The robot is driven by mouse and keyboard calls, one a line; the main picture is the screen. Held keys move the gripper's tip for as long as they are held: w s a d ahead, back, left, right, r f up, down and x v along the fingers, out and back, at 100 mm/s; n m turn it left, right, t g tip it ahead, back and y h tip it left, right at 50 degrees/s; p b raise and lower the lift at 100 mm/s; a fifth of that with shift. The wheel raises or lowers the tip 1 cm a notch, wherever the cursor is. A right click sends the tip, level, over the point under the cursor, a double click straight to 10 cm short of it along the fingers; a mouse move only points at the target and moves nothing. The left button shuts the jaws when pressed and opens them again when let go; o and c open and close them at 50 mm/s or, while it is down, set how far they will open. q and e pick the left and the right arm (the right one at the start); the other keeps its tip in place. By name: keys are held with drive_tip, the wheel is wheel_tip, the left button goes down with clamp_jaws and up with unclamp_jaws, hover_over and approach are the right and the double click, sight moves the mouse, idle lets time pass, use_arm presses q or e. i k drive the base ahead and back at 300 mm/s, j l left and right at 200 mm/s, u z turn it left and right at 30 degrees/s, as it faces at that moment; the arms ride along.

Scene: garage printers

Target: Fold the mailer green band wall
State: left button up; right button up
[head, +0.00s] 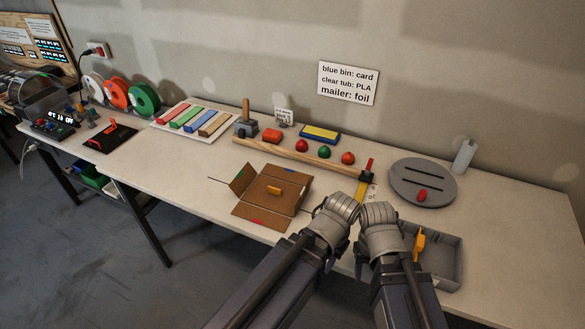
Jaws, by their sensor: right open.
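The brown cardboard mailer (292,198) lies opened out on the table, left of my grippers. Its left wall, with a small green mark (239,181), stands out at a slant from the base. The front wall, with a red band (262,224), lies spread toward the table's front edge. A small orange-yellow piece (275,190) rests on the mailer's base. My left gripper (340,205) is right of the mailer, apart from it; its fingers are too foreshortened to read. My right gripper (378,211) is open beside it, with nothing visible in it.
A grey tray (450,245) holding a yellow item is right of my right arm. A wooden bar (290,152) lies behind the mailer, with red and green knobs beyond. A round grey disc (423,180) lies at right. The table left of the mailer is mostly clear.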

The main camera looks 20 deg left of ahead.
sight(243, 178)
drive_tip(key=j+z, duration=0.75)
drive_tip(key=k+j+z, duration=0.1)
drive_tip(key=j+z, duration=0.3)
drive_tip(key=k+j+z, duration=0.15)
drive_tip(key=j+z, duration=0.25)
drive_tip(key=k+j+z, duration=0.1)
drive_tip(key=k+j, duration=0.2)
drive_tip(key=j, duration=0.25)
drive_tip(key=k+j+z, duration=0.15)
drive_tip(key=k+j, duration=0.15)
drive_tip(key=j, duration=0.25)
drive_tip(key=k+j+z, duration=0.1)
drive_tip(key=k+j, duration=0.2)
drive_tip(key=j, duration=0.2)
drive_tip(key=k+j+z, duration=0.15)
drive_tip(key=k+j, duration=0.2)
drive_tip(key=j, duration=0.15)
drive_tip(key=k+j, duration=0.75)
drive_tip(key=j, duration=0.15)
